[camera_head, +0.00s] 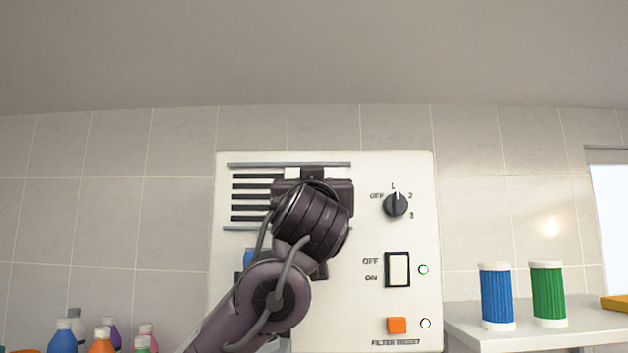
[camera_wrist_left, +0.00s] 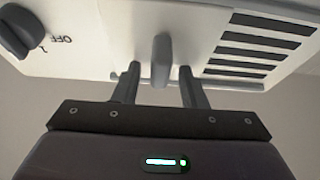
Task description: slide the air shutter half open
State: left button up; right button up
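A white control panel (camera_head: 365,290) on the tiled wall has several dark vent slots (camera_head: 252,197) between two grey horizontal rails (camera_head: 250,164). The left stretch of the slots is uncovered in the head view; my left arm hides the rest and the shutter. In the left wrist view, the grey shutter handle (camera_wrist_left: 161,58) stands up from a pale plate (camera_wrist_left: 197,38), with uncovered slots (camera_wrist_left: 250,48) to its right. My left gripper (camera_wrist_left: 162,82) is open, its fingers on either side of the handle with gaps showing. My right gripper is out of view.
The panel also has a black rotary knob (camera_head: 396,205), a white rocker switch (camera_head: 398,270) and an orange button (camera_head: 397,325). Blue (camera_head: 496,297) and green (camera_head: 548,294) cylinders stand on a shelf at right. Several bottles (camera_head: 101,342) stand at lower left.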

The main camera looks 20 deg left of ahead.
pick_arm(q)
jog(key=shift+s, duration=0.15)
jog(key=shift+d, duration=0.1)
jog(key=shift+c, duration=0.5)
grip_shut()
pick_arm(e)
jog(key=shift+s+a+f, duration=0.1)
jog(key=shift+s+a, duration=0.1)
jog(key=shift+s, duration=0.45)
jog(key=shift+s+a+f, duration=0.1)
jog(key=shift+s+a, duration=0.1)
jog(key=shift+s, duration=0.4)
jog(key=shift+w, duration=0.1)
